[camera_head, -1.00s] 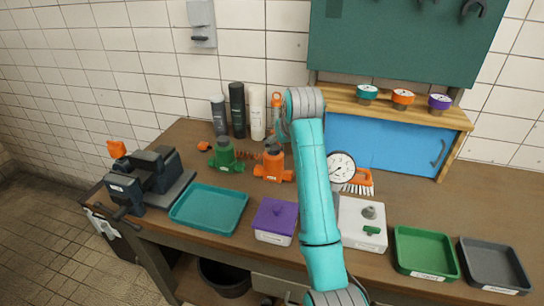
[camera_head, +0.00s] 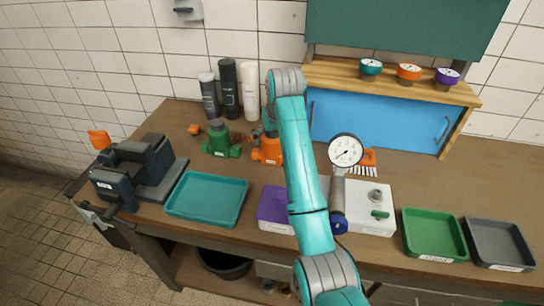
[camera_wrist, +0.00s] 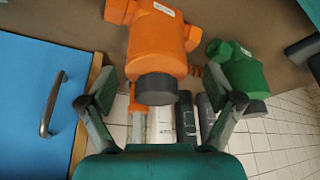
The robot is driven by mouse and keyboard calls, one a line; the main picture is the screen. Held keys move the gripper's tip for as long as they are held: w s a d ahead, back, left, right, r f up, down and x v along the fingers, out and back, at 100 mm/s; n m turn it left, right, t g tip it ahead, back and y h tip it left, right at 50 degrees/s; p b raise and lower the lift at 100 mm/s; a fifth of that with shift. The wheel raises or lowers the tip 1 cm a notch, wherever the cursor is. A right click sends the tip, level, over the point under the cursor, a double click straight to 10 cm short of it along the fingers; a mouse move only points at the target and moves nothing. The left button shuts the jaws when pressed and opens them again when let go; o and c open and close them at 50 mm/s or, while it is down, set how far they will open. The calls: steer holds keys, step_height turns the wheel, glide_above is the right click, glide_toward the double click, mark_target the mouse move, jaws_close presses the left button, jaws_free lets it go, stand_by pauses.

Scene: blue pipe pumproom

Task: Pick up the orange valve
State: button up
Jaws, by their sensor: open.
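The orange valve (camera_head: 266,150) stands upright on the bench, left of my arm, which hides part of it in the head view. In the wrist view the orange valve (camera_wrist: 158,42) appears upside down, with its dark cap (camera_wrist: 156,88) between my fingers. My gripper (camera_wrist: 162,84) is open, one finger on each side of the cap, with visible gaps. I cannot tell whether anything touches. In the head view my gripper is mostly hidden behind the arm.
A green valve (camera_head: 220,140) stands close to the orange one. Several bottles (camera_head: 229,88) stand behind them. A teal tray (camera_head: 207,198), a purple-lidded box (camera_head: 272,208) and a gauge (camera_head: 345,151) are nearer or to the right. A blue cabinet (camera_head: 375,122) stands behind.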

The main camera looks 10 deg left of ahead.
mark_target(272, 155)
steer(key=x, duration=0.4)
steer(key=shift+w+d+f, duration=0.1)
steer(key=shift+d+f, duration=0.05)
steer(key=shift+f, duration=0.05)
steer(key=shift+r, duration=0.1)
jaws_close()
